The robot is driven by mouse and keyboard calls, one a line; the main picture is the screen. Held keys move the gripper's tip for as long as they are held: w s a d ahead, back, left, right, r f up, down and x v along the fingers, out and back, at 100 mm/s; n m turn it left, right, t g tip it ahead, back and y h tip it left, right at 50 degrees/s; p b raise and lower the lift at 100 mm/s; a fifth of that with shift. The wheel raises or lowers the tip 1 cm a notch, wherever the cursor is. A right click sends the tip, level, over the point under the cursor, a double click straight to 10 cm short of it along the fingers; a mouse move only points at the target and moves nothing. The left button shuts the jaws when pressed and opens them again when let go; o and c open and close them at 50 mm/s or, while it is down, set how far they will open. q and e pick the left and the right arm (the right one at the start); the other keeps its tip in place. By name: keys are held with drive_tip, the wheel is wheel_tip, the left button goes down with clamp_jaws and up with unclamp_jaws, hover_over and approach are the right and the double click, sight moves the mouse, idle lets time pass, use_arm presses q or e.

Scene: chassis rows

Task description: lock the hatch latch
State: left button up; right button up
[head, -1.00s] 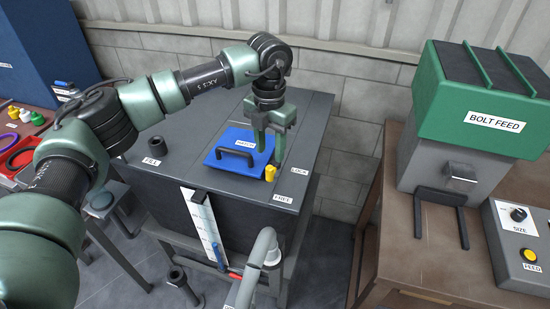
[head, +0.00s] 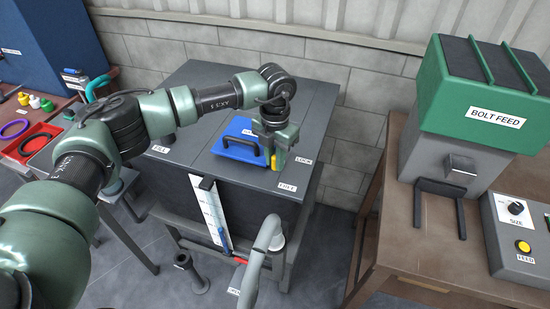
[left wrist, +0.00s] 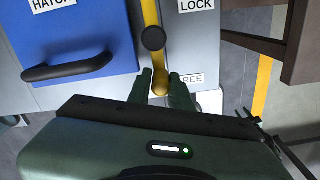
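The blue hatch (head: 228,148) with its dark handle (head: 240,143) lies closed on top of the dark cabinet. The yellow latch (left wrist: 151,12) runs beside the hatch in the left wrist view, with a black round pivot (left wrist: 153,38). Its yellow knob end (left wrist: 154,72) points toward the FREE label (left wrist: 190,79), away from the LOCK label (left wrist: 196,5). My left gripper (head: 277,165) is down at the latch. Its fingertips (left wrist: 161,78) are close together on both sides of the knob and look shut on it. My right gripper is not in view.
The cabinet top (head: 195,95) is clear around the hatch. A bolt feed machine (head: 480,105) and a control box (head: 520,235) stand on a brown table at the right. A grey pipe (head: 262,250) rises in front. A red tray (head: 30,142) is at the left.

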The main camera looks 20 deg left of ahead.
use_arm(q)
drive_tip(key=shift+d, duration=0.1)
clamp_jaws()
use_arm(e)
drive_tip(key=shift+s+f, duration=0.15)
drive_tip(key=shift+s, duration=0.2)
